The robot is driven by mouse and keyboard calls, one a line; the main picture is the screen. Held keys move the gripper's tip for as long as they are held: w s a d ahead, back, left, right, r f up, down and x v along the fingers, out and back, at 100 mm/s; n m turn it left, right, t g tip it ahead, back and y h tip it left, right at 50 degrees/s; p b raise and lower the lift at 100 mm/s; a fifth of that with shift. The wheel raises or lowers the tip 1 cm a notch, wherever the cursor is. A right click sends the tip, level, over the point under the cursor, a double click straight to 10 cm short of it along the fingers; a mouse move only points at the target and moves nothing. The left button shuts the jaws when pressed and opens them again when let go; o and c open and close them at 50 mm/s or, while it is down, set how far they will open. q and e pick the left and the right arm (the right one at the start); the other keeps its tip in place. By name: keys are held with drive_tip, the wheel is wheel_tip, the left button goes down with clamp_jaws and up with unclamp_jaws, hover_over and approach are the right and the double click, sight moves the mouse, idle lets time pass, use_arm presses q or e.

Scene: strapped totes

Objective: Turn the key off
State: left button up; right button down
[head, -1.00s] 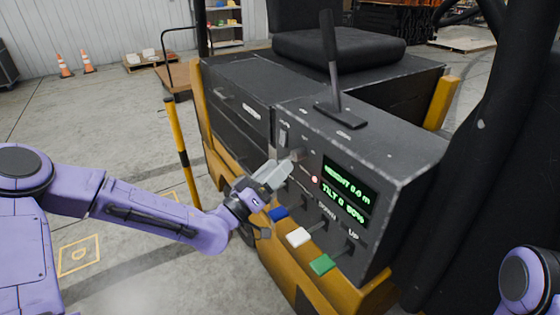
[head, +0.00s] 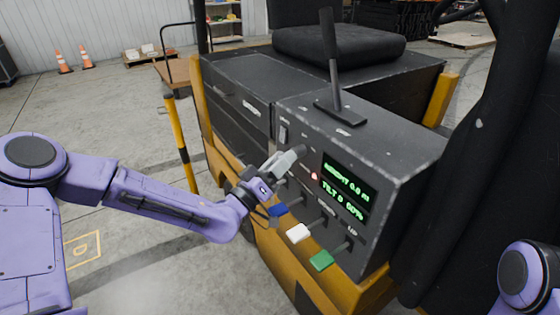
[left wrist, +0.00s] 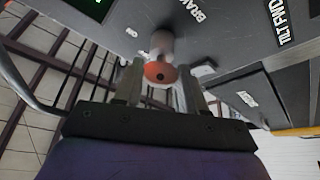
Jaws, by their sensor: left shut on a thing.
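The key (left wrist: 160,72) shows in the left wrist view as a round orange-red end with a dark hole, on a short pale stem at the dark panel. The fingers of my left gripper (left wrist: 160,88) stand on both sides of it and are shut on it. In the head view my left gripper (head: 292,157) is at the front face of the black console (head: 392,170), left of the lit display (head: 347,187), and hides the key. A red lamp (head: 315,176) glows beside the display. My right gripper is out of view.
Blue (head: 278,210), white (head: 298,233) and green (head: 321,260) lever handles stick out just below my left gripper. A tall black lever (head: 331,60) stands on the console top. A yellow-black post (head: 179,140) stands to the left.

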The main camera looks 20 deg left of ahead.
use_arm(q)
drive_tip(key=n+y, duration=0.1)
drive_tip(key=n, duration=0.2)
drive_tip(key=shift+d+r+n+y, duration=0.1)
drive_tip(key=shift+n+y, duration=0.2)
drive_tip(key=shift+s+r+n+g+y+p, duration=0.1)
drive_tip(key=shift+n+g+y+p, duration=0.5)
drive_tip(key=shift+n, duration=0.95)
drive_tip(key=shift+w+r+n+g+y+p, duration=0.15)
drive_tip(key=shift+n+y+p, duration=0.45)
drive_tip(key=shift+n, duration=1)
drive_tip(key=shift+s+f+n+g+y+p, duration=0.15)
drive_tip(key=shift+n+g+y+p, duration=0.25)
drive_tip(key=shift+n+p, duration=0.85)
drive_tip(key=shift+n+b, duration=0.3)
drive_tip(key=shift+n, duration=0.2)
drive_tip(key=o, duration=1.1)
drive_tip(key=shift+c, duration=0.2)
